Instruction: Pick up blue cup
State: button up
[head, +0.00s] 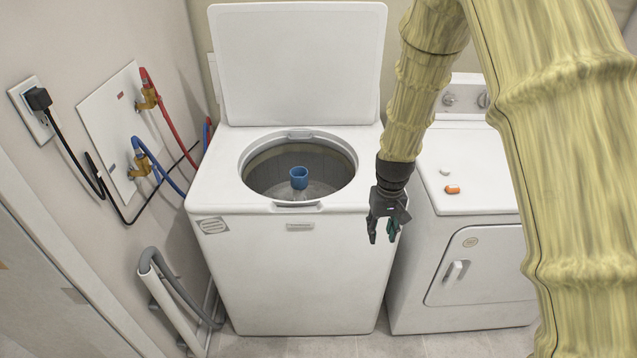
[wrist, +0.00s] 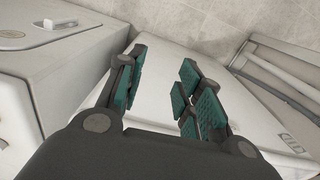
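The blue cup (head: 299,178) shows in the head view inside the open drum of the white top-loading washer (head: 292,266), near the drum's middle. Its rounded open top faces up, and it looks upright; what bears it is hard to make out. My gripper (head: 383,238) hangs in front of the washer's front right edge, to the right of the cup and well apart from it. In the wrist view my gripper (wrist: 163,60) has its green-padded fingers spread with nothing between them. The cup is not in the wrist view.
The washer's raised lid (head: 299,62) stands behind the drum. A dryer (head: 480,262) stands to the right, with an orange object (head: 452,189) and a small pale object (head: 445,171) on top. Hoses and a cable run along the left wall.

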aim_at(299, 175)
jog(key=z, duration=0.85)
jog(key=i, duration=1.4)
jog(key=u, duration=1.9)
